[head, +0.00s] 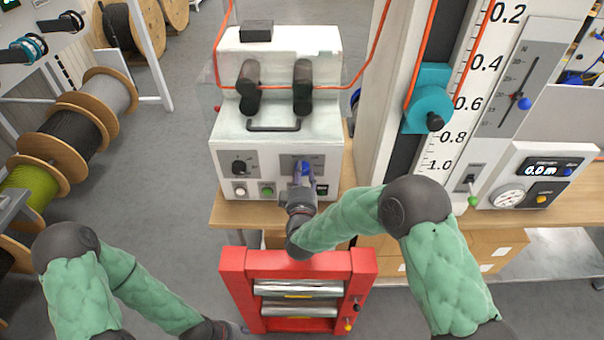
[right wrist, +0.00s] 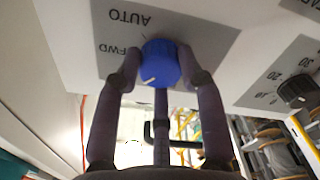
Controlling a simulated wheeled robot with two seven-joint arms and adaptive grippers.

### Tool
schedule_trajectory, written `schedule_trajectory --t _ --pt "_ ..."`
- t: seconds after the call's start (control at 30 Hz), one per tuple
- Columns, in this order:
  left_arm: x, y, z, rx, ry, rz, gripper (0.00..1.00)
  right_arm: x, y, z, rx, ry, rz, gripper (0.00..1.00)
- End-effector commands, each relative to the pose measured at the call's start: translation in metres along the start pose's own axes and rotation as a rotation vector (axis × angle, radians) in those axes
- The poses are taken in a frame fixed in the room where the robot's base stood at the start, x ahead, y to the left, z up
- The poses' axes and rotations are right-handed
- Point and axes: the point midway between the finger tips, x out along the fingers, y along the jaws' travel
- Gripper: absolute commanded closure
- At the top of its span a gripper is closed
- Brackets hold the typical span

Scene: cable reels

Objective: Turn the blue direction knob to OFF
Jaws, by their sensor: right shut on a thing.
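The blue direction knob (head: 305,168) sits on a grey label plate on the front of the white machine (head: 240,130). In the right wrist view the knob (right wrist: 161,64) shows close up, with a white pointer mark on its lower left face. The words AUTO and FWD show upside down beside it; I cannot see the word OFF. My right gripper (right wrist: 162,70) is shut on the knob, one finger on each side. In the head view this gripper (head: 302,180) partly covers the knob and its plate. My left arm is low at the left; its gripper is not clearly seen.
A black knob (head: 239,168), a white button (head: 240,191) and a green button (head: 267,190) are left of the blue knob. A red frame with rollers (head: 298,262) stands below my right arm. A measuring column with a teal block (head: 428,98) is at the right. Cable reels (head: 50,150) stand left.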

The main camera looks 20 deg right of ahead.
Motion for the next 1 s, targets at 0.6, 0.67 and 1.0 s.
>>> schedule_trajectory --t 0.6,0.67,1.0 --pt "0.000 0.000 0.000 0.000 0.000 0.000 0.60 -0.002 -0.003 0.004 -0.005 -0.007 -0.007 0.37" --pt "0.000 0.000 0.000 0.000 0.000 0.000 0.60 -0.001 -0.003 0.003 -0.005 -0.006 -0.006 0.37" --pt "0.000 0.000 0.000 0.000 0.000 0.000 0.60 -0.023 -0.002 0.002 -0.004 -0.003 -0.005 0.37"
